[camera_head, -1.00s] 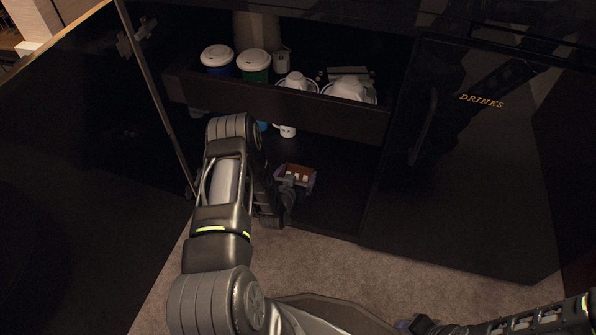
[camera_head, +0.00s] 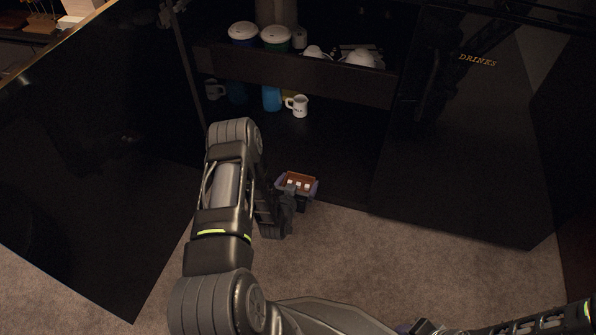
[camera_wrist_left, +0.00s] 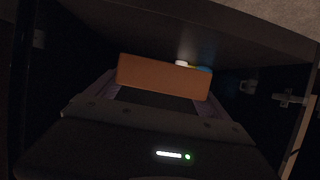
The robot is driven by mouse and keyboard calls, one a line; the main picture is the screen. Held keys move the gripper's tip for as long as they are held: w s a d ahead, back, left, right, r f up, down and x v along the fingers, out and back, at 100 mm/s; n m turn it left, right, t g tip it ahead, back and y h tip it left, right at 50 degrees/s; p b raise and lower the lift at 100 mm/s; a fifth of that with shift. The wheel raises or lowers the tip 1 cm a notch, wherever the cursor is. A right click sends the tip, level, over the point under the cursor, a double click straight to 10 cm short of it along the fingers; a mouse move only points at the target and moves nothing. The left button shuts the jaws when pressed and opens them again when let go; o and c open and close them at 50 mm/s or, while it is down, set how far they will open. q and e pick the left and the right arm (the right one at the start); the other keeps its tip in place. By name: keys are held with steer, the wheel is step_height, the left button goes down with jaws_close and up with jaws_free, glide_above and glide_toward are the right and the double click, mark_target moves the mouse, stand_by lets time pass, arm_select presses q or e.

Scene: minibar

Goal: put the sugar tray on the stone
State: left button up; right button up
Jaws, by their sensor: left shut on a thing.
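The sugar tray (camera_head: 299,179) is a small brown-orange tray with white pieces in it. My left gripper (camera_head: 297,188) is shut on it, with a purplish finger along each side, and holds it at the front of the open cabinet. In the left wrist view the tray's orange-brown wall (camera_wrist_left: 163,80) stands between the gripper's fingers (camera_wrist_left: 160,95). My right gripper (camera_head: 405,328) is only partly in view at the bottom edge, and its jaws cannot be made out. I cannot make out a stone in these frames.
The open cabinet has a shelf or drawer (camera_head: 300,72) with lidded cups (camera_head: 275,36) and white crockery (camera_head: 360,59). Below stand a white mug (camera_head: 298,105) and a blue item (camera_head: 271,98). A dark door (camera_head: 100,170) is open at left. Carpet (camera_head: 350,260) in front is clear.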

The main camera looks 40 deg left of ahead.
arm_select(q)
steer(key=w+d+r+m+h, duration=0.1)
steer(key=d+r, duration=0.6)
steer(key=r, duration=0.4)
steer(key=w+d+r+m+h, duration=0.1)
steer(key=w+d+r+h, duration=0.1)
steer(key=d+r, duration=0.6)
steer(key=w+d+r+m+t+h, duration=0.1)
steer(key=d+r, duration=0.6)
steer(key=r, duration=0.8)
steer(key=shift+w+d+m, duration=0.15)
steer(key=shift+w+m, duration=0.25)
steer(key=shift+w, duration=0.35)
